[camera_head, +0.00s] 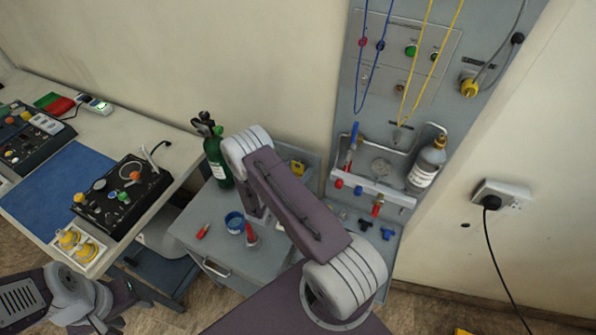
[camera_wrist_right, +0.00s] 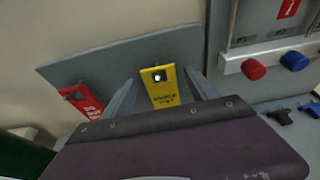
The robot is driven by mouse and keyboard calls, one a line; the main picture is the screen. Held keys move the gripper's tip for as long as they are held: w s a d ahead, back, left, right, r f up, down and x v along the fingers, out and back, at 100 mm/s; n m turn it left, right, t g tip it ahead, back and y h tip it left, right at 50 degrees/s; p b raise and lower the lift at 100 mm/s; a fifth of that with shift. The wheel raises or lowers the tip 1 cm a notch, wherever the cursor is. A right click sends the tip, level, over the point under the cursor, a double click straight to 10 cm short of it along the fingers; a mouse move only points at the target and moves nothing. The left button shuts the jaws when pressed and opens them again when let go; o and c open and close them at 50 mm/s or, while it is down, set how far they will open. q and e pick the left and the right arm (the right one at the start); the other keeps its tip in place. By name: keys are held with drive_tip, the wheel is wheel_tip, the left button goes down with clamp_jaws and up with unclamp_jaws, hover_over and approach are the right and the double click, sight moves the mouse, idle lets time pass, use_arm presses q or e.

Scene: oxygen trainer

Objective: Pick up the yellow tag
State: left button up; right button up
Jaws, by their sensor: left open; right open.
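The yellow tag (camera_wrist_right: 159,88) hangs on a dark peg against a grey panel, with dark print on its lower part. In the right wrist view the open fingers of my right gripper (camera_wrist_right: 160,77) stand on either side of it, apparently without gripping it. In the head view a yellow patch, apparently the tag (camera_head: 297,168), shows just right of my right arm. The arm hides most of my right gripper there. My left gripper (camera_head: 122,296) is at the lower left, far from the tag, open and empty.
A red tag (camera_wrist_right: 82,101) hangs left of the yellow one. A green cylinder (camera_head: 216,165) stands left of my right arm. A blue tape roll (camera_head: 235,222) and red-handled items lie on the grey cabinet. Red and blue knobs (camera_wrist_right: 254,69) stick out at the right.

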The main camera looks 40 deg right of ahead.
drive_tip(key=shift+s+a+r, duration=0.2)
drive_tip(key=c, duration=1.4)
drive_tip(key=shift+d+f, duration=0.1)
drive_tip(key=shift+w, duration=0.1)
